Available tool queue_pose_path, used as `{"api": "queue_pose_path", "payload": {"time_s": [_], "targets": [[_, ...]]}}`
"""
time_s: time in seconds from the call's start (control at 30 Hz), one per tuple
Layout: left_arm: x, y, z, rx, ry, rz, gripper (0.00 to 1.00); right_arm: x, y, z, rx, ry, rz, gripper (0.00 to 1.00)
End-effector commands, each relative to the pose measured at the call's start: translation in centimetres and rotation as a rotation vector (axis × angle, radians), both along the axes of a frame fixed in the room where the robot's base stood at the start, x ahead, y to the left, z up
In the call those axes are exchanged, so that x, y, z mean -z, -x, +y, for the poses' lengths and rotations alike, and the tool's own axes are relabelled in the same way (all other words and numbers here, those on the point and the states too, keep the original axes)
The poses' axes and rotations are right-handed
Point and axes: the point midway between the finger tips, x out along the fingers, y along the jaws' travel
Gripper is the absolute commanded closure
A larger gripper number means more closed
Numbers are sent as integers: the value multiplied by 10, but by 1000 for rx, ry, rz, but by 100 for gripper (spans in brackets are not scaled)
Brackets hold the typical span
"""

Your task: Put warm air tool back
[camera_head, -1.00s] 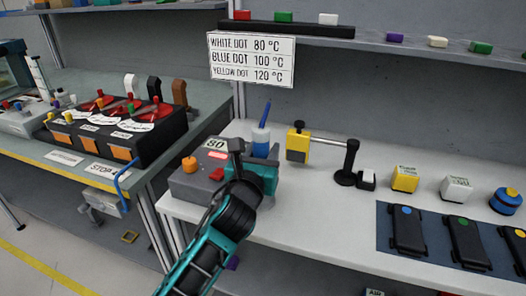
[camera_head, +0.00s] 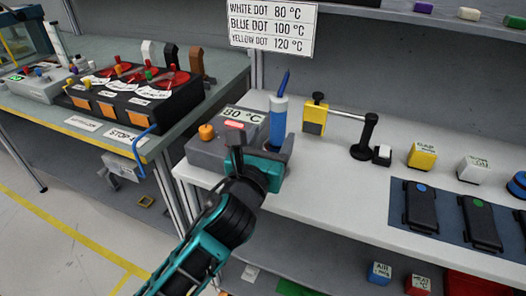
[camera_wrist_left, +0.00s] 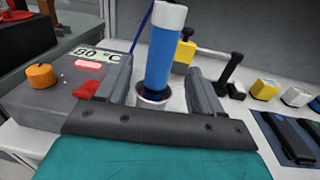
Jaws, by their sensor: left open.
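The warm air tool (camera_head: 278,116) is a blue cylinder with a white end and a blue cable. It stands close to upright in a round metal cup (camera_wrist_left: 153,98) at the right side of the grey heater station (camera_head: 212,152). The station has an orange knob (camera_head: 206,132), an "80 °C" label and a lit red display. My left gripper (camera_wrist_left: 157,70) is open, its fingers on the near side of the tool, one to each side in the wrist view. The gripper also shows in the head view (camera_head: 256,152), where it hides the cup. My right gripper is not in view.
A temperature sign (camera_head: 272,28) hangs behind the bench. A yellow block (camera_head: 314,115) and black stand (camera_head: 366,140) are to the right, then a yellow cube (camera_head: 422,157) and dark modules on a blue mat (camera_head: 440,228). White bench surface is clear in front.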

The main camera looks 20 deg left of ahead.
Motion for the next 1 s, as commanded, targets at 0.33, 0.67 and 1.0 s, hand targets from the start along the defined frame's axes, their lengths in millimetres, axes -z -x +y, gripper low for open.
{"api": "queue_pose_path", "payload": {"time_s": [0.33,0.67,1.0], "targets": [[0,45,-2,0,1,1,33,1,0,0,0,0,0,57],[0,48,-2,-1,1,0,33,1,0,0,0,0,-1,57],[8,50,4,-22,109,35,33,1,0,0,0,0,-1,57]]}}
